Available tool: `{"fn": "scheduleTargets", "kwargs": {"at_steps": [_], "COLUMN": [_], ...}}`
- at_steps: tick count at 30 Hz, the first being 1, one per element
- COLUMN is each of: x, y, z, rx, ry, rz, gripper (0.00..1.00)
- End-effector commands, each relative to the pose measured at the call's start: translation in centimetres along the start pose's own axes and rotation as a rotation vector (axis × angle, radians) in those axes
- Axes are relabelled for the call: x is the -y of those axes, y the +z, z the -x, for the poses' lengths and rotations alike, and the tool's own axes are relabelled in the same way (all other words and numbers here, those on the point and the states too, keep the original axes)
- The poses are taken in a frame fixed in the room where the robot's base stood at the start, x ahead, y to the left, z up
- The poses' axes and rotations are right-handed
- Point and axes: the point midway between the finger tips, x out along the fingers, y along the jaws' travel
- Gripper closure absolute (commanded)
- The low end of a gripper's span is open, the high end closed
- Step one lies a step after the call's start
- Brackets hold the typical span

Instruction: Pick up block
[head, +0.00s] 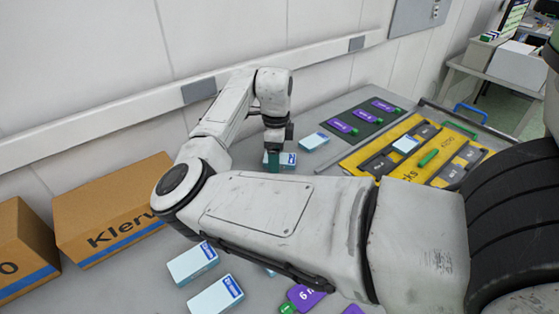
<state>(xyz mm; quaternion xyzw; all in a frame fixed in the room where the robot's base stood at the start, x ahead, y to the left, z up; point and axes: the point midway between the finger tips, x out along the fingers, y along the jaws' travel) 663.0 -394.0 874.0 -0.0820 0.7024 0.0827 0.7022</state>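Several pale blue blocks with darker blue ends lie on the grey table. One block (288,159) is directly at my gripper (273,168), which points down over it and covers its middle. I cannot tell whether the fingers are around it or only touching it, or how far apart they are. Another block (314,141) lies a little to the right. Two more blocks, one (190,264) above the other (213,298), lie at the lower left. One block (405,144) sits on the yellow board (350,164).
Cardboard boxes (105,221) stand at the left by the wall (90,60). A dark mat (352,135) with purple tags is at the back. Purple tags (305,297) also lie at the bottom. My arm hides much of the table's middle.

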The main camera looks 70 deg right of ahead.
Motion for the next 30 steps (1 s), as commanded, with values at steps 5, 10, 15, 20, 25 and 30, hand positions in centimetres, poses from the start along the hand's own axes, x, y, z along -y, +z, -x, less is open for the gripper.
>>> {"fn": "scheduleTargets", "kwargs": {"at_steps": [5,10,15,20,25,30], "x": [0.01,0.01,0.01,0.01,0.02,0.03], "y": [0.0,0.0,0.0,-0.01,0.0,0.0], "z": [0.03,0.05,0.06,0.06,0.08,0.15], "rx": [0.0,0.0,0.0,0.0,0.0,0.0], "ry": [0.0,0.0,0.0,0.0,-0.001,-0.001], "rz": [0.0,0.0,0.0,0.0,0.0,0.0], "gripper": [0.24,0.4,0.56,0.72,0.8,0.8]}}
